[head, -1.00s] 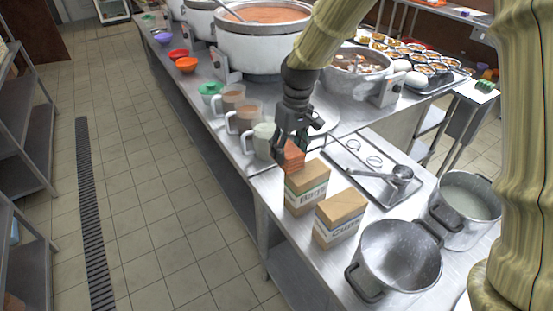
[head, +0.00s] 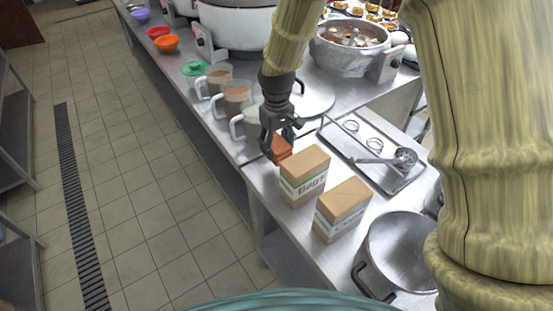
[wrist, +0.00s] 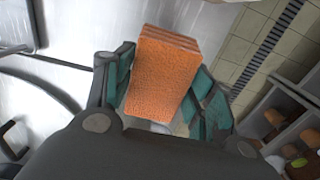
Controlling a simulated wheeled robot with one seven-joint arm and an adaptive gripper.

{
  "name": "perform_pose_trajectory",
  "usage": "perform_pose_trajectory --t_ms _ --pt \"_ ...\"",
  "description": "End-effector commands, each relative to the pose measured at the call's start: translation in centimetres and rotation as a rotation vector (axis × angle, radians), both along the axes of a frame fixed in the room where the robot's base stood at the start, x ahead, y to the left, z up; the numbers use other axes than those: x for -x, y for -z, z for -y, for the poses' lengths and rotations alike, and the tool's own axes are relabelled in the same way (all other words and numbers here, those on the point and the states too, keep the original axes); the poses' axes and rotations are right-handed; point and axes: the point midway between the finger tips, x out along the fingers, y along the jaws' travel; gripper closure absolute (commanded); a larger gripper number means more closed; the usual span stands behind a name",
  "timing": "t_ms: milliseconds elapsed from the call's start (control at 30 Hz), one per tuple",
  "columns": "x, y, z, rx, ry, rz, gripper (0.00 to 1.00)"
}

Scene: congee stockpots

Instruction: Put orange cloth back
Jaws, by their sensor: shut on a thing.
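The orange cloth (wrist: 163,75) is a folded, block-like stack between the two teal-padded fingers in the wrist view. My gripper (head: 277,140) is shut on it, and it shows in the wrist view too (wrist: 160,95). In the head view the cloth (head: 282,149) hangs from the fingers by the counter's front edge, just behind a cardboard box marked "Bags" (head: 304,178). My fingers hide part of the cloth there. I cannot tell whether the cloth touches the counter.
A second box (head: 342,210) and an empty steel pot (head: 395,250) stand nearer. A metal tray (head: 402,185) with a ladle and rings lies to the right. Handled jugs (head: 237,100), a green container (head: 195,72) and large stockpots (head: 238,30) line the counter behind.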

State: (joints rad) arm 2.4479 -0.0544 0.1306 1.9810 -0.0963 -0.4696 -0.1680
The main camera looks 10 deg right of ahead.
Motion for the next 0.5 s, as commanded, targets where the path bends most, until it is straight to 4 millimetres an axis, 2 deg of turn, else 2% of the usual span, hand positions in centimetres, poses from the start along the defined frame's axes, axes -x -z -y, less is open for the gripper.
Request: perform_pose_trajectory --t_ms 100,367,500 --pt "0.0 1.4 0.0 0.0 0.0 -0.001 0.64" --pt "0.0 2.6 0.0 0.0 0.0 0.0 0.64" --pt "0.1 4.0 0.0 0.0 0.0 -0.002 0.64"
